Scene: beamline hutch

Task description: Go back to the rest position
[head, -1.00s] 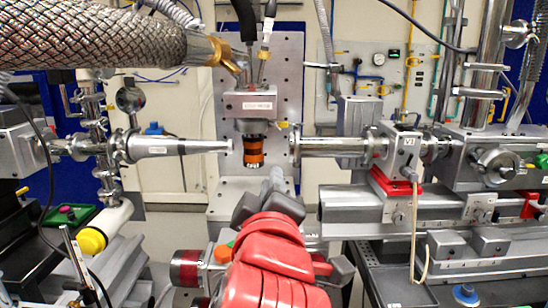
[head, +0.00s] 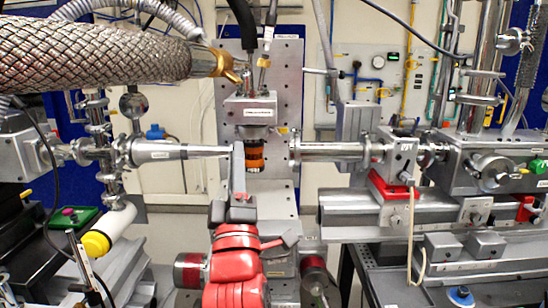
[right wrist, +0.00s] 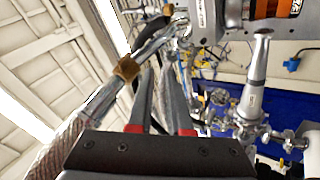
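My right gripper (head: 238,150) comes up from the bottom middle of the head view on a red arm. Its grey fingers point up, in front of the gap between the left steel nozzle (head: 180,151) and the black-and-orange cylinder (head: 254,157). In the right wrist view its two fingers (right wrist: 163,70) stand apart with nothing held between them. Whether they touch anything behind them cannot be told. My left gripper is not in view.
A thick braided hose (head: 90,62) with a brass end crosses the upper left. A steel beam tube (head: 330,151) comes in from the right, above a grey rail (head: 345,217). A yellow-capped white cylinder (head: 108,231) is at the left.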

